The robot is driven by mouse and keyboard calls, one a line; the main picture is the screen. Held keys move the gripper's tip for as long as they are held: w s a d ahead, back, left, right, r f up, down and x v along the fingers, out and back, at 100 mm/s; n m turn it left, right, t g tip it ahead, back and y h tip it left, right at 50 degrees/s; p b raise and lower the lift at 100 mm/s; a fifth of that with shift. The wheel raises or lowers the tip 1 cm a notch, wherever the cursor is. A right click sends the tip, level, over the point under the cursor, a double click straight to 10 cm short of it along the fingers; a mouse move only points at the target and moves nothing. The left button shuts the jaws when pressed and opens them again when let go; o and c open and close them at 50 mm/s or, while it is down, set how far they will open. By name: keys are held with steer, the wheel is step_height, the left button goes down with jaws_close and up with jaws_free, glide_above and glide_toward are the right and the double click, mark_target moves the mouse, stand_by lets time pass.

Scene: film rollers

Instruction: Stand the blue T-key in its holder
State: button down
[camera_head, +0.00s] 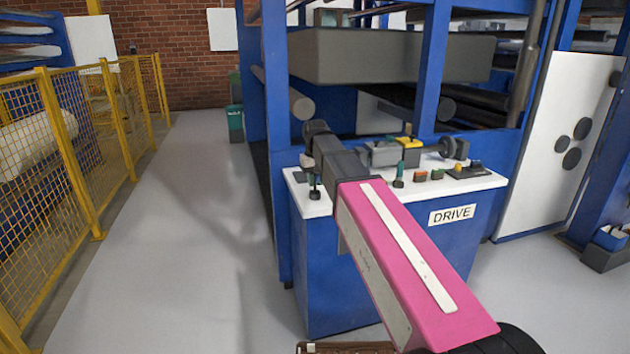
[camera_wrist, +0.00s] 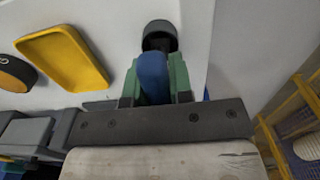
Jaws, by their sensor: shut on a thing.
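The blue T-key (camera_wrist: 152,78) shows in the wrist view as a rounded blue end between the green fingers of my gripper (camera_wrist: 158,82), which is shut on it. A black round cup-like piece (camera_wrist: 160,36), which looks like the holder, is just beyond the fingers and partly covered by the key. I cannot tell whether the key's lower end is inside it or above it. The key's lower part is hidden.
The white worktop (camera_head: 454,184) tops a blue cabinet marked DRIVE (camera_head: 452,215). Its edge is close beside the gripper. A grey machine with a yellow part (camera_head: 408,142) and small coloured blocks (camera_head: 437,174) are to the right. A yellow fence (camera_head: 72,160) stands left across clear floor.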

steer(key=c, duration=0.5)
jaws_free()
steer(key=shift+r, duration=0.1)
steer(key=shift+r, duration=3.35)
steer(key=shift+s, duration=0.1)
